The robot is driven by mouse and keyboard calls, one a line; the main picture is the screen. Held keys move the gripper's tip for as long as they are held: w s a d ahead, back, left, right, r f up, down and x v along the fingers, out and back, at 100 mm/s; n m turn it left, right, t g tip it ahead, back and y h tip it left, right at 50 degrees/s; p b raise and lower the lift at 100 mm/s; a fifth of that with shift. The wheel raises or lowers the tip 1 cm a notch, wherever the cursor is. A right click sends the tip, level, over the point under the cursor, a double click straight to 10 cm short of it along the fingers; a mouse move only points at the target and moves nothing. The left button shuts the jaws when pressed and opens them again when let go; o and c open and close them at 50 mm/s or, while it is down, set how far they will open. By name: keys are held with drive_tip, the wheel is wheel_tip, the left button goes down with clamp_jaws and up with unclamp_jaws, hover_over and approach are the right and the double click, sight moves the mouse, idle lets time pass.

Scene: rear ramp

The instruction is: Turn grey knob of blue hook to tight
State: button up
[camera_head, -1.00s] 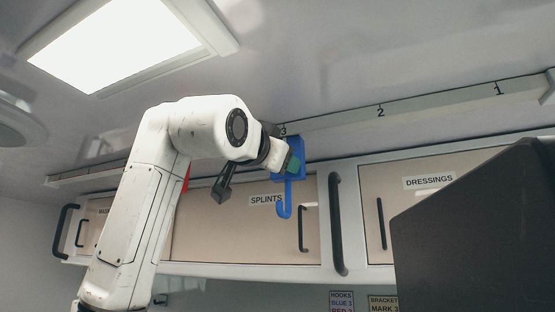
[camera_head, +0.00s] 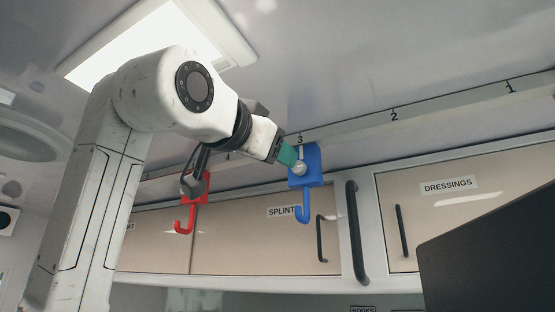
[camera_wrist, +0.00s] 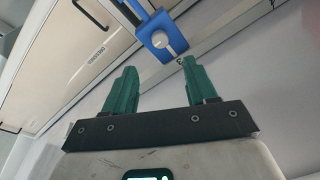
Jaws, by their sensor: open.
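The blue hook (camera_head: 305,207) hangs from the ceiling rail below the mark 3, its block at the rail. Its grey knob (camera_head: 299,168) is round and faces my arm. My gripper (camera_head: 292,155) has green fingers and is just left of the knob in the head view, partly in front of the block. In the wrist view my gripper (camera_wrist: 158,78) is open and empty, its fingers wide apart. I cannot tell how tight the knob is.
A red hook (camera_head: 186,215) hangs on the same rail to the left, partly behind my arm. The rail (camera_head: 430,112) carries numbered marks. Closed cabinets with SPLINTS and DRESSINGS (camera_head: 448,187) labels stand behind. A dark panel (camera_head: 500,255) fills the lower right.

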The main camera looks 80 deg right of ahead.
idle(0.7)
drive_tip(key=w+d+f+n+t+y, duration=0.2)
drive_tip(key=w+f+n+t, duration=0.4)
drive_tip(key=w+f, duration=0.75)
drive_tip(key=w+d+f+n+t+y, duration=0.3)
drive_tip(key=w+f+n, duration=0.55)
drive_tip(key=f, duration=0.85)
drive_tip(key=w+a+f+n+t+y, duration=0.1)
drive_tip(key=w+a+f, duration=0.1)
drive_tip(key=f, duration=0.6)
drive_tip(key=w+a+f+n+t+y, duration=0.1)
drive_tip(key=w+f+n+t+y, duration=0.15)
drive_tip(key=f, duration=0.65)
drive_tip(key=s+a+f+n+g+y, duration=0.1)
drive_tip(key=s+a+f+n+y, duration=0.15)
drive_tip(key=f, duration=1.05)
drive_tip(key=s+a+f+n+g+y, duration=0.15)
drive_tip(key=s+a+f, duration=0.25)
drive_tip(key=f, duration=0.8)
drive_tip(key=s+a+f+n+g+y, duration=0.1)
drive_tip(key=s+a+f+g+y, duration=0.1)
drive_tip(key=s+a+f, duration=0.3)
drive_tip(key=s+a+f+n+g+y, duration=0.2)
drive_tip(key=s+a+f+y, duration=0.2)
drive_tip(key=s+f, duration=1)
drive_tip(key=s+a, duration=0.1)
drive_tip(key=s, duration=0.3)
drive_tip(key=shift+g+y+b, duration=0.3)
drive_tip(key=shift+g+y, duration=0.05)
drive_tip(key=shift+g, duration=0.05)
